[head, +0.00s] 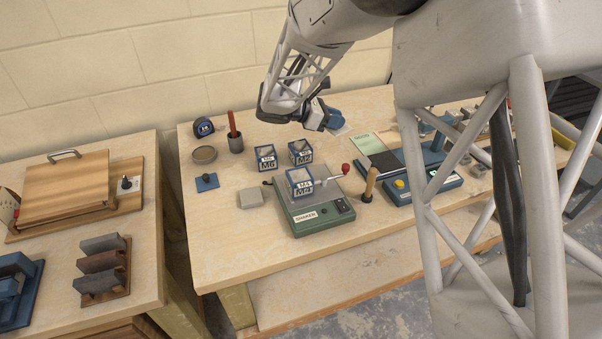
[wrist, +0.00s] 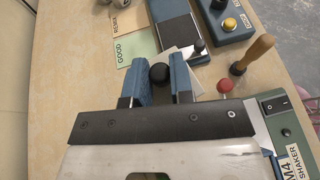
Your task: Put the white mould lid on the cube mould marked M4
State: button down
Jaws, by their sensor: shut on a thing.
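My gripper (head: 328,120) is above the back of the table, shut on the black knob of the white mould lid (head: 342,131). In the wrist view the knob sits between the blue fingers (wrist: 160,78), and part of the white lid (wrist: 194,86) shows beyond them. The cube mould marked M4 (head: 299,184) is a blue-framed box standing on the green shaker (head: 311,219). Its M4 label shows at the right edge of the wrist view. Two other cube moulds, one seemingly marked M6 (head: 265,160) and one M2 (head: 300,152), stand behind it.
A red-knobbed lever (head: 345,169) rises beside the M4 mould. A wooden-handled tool (head: 369,185) stands right of the shaker. A blue knobbed plate (head: 207,182), a grey block (head: 250,197) and a dark cup (head: 236,144) are at left. A blue scale-like device (head: 398,165) is at right.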

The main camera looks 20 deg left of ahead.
notch_tip(320, 180, up, 4)
jog(key=n+t+y, duration=0.1)
jog(key=n+t, duration=0.1)
send_over(297, 178)
jog(key=shift+s+f, duration=0.1)
jog(key=shift+f, duration=0.1)
jog(key=shift+f, duration=2)
jog(key=shift+f, duration=0.1)
jog(key=shift+f, duration=1.9)
jog(key=shift+f, duration=0.6)
jog(key=c, duration=1)
grip_release()
